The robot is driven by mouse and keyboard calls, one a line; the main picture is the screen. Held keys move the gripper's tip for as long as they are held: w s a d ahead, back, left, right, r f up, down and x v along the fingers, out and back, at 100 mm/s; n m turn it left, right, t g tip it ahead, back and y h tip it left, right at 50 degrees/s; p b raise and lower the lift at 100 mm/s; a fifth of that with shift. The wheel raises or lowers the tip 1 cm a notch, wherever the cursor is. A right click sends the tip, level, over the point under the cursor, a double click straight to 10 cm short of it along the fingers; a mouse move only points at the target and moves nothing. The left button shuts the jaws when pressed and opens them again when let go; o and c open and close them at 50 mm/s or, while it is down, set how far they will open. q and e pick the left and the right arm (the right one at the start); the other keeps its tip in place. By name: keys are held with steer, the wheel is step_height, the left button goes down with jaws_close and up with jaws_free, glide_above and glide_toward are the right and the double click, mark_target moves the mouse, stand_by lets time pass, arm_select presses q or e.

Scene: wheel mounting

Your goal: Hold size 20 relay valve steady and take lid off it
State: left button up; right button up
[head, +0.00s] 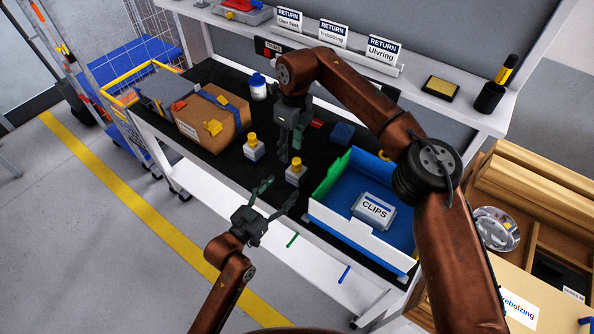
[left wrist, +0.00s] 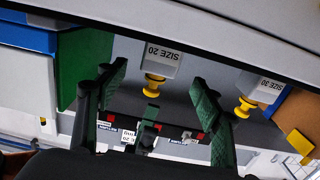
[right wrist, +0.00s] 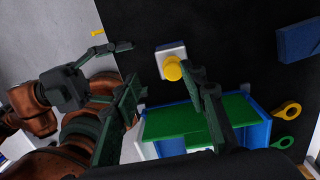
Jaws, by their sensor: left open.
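The size 20 relay valve (head: 295,174) is a small pale block with a yellow lid on top. It stands upright on the black mat near the front edge, beside the blue tray. The left wrist view shows its SIZE 20 label (left wrist: 164,55) upside down. My left gripper (head: 268,203) is open in front of the valve; the valve appears between its fingers in the left wrist view, apparently untouched.
The size 30 valve (head: 253,150), also yellow-topped, stands to the left. The blue tray (head: 335,221) with a clips box (head: 373,211) is close on the right.

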mark_target(291, 177)
arm_select(q)
steer(key=shift+w+d+f, duration=0.15)
steer(key=shift+w+d, duration=0.05)
steer(key=shift+w, duration=0.05)
arm_select(e)
steer(key=shift+w+d+r+h, duration=0.3)
steer(key=shift+d+r, duration=0.1)
steer(key=shift+d, duration=0.35)
arm_select(q)
steer(key=shift+w+d, duration=0.15)
steer(key=shift+w, duration=0.05)
arm_select(e)
steer(key=shift+d+r, duration=0.2)
steer(key=shift+r, duration=0.05)
arm_select(q)
steer(key=x, duration=0.7)
steer(key=shift+w+r, duration=0.1)
steer(key=shift+r, duration=0.1)
jaws_close()
arm_select(e)
steer(key=shift+c, duration=0.2)
